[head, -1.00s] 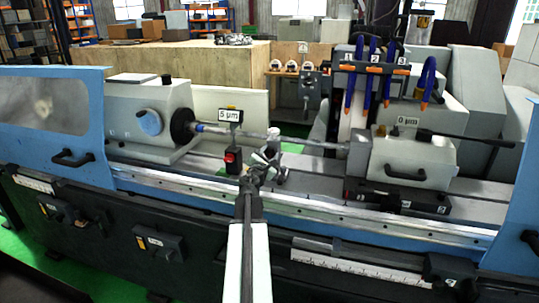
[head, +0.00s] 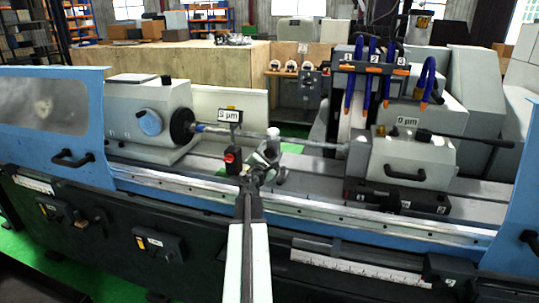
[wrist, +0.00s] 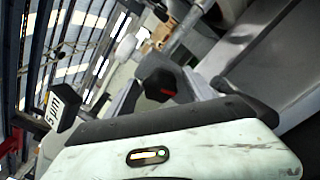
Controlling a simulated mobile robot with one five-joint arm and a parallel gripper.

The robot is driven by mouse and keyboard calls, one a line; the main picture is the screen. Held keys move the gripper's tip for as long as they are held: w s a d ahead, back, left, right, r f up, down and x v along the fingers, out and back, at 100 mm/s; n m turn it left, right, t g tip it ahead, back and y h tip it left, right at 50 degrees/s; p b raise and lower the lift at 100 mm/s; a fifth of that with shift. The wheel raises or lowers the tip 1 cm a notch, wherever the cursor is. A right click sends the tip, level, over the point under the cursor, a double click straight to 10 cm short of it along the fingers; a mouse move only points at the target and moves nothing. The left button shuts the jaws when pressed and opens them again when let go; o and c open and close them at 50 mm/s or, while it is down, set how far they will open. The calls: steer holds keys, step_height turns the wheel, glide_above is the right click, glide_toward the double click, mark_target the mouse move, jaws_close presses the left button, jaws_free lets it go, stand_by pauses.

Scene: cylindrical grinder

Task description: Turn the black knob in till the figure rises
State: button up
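A black block with a red mark (wrist: 165,84) shows between the grey fingers of my gripper (wrist: 165,92) in the wrist view. I cannot tell whether the fingers touch it. In the head view my gripper (head: 254,172) is at the front of the grey fixture (head: 271,152) below the shaft. A black block with a red face (head: 232,159) stands just left of it.
Blue hoses (head: 375,85) hang behind. The machine's front rail (head: 330,216) lies below my gripper.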

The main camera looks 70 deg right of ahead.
steer(key=a, duration=0.7)
steer(key=shift+s+a, duration=0.3)
steer(key=shift+a, duration=0.1)
